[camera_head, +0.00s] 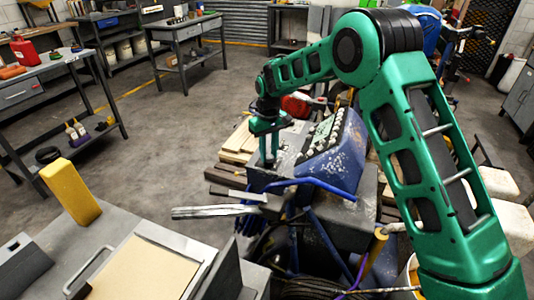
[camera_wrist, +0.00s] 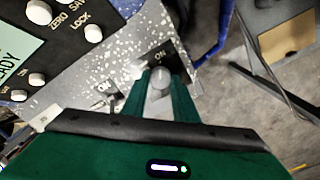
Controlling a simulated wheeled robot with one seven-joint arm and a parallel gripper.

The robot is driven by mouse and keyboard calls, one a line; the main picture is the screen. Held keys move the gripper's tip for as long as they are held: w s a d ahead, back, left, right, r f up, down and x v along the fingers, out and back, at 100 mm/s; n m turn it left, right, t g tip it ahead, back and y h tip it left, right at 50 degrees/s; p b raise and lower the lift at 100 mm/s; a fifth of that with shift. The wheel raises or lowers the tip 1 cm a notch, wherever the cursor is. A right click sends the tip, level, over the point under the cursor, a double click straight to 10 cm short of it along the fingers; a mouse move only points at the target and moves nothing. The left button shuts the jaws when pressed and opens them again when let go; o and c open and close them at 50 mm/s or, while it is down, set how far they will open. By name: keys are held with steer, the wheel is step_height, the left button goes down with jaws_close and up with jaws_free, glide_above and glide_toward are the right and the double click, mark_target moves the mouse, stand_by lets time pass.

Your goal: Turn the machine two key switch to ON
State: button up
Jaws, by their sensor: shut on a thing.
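The blue machine (camera_head: 335,180) stands at the centre, with a sloped panel of pale knobs (camera_head: 322,133) on top. My gripper (camera_head: 268,158) points down at the panel's left end. In the wrist view, my gripper (camera_wrist: 160,98) is shut on a small grey key switch (camera_wrist: 159,82), which sits between the two green fingers.
Several white knobs (camera_wrist: 93,33) and a green screen (camera_wrist: 12,50) lie left of the gripper in the wrist view. A blue tube frame (camera_head: 310,185) runs along the machine's front. A grey bench with a yellow block (camera_head: 70,192) stands at left. Open floor lies beyond.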

mark_target(270, 155)
steer(key=shift+w+d, duration=0.3)
steer(key=shift+d, duration=0.05)
steer(key=o, duration=1.1)
steer(key=shift+c, duration=0.2)
steer(key=shift+s+a, duration=0.15)
step_height(270, 155, up, 11)
steer(key=shift+f, duration=0.15)
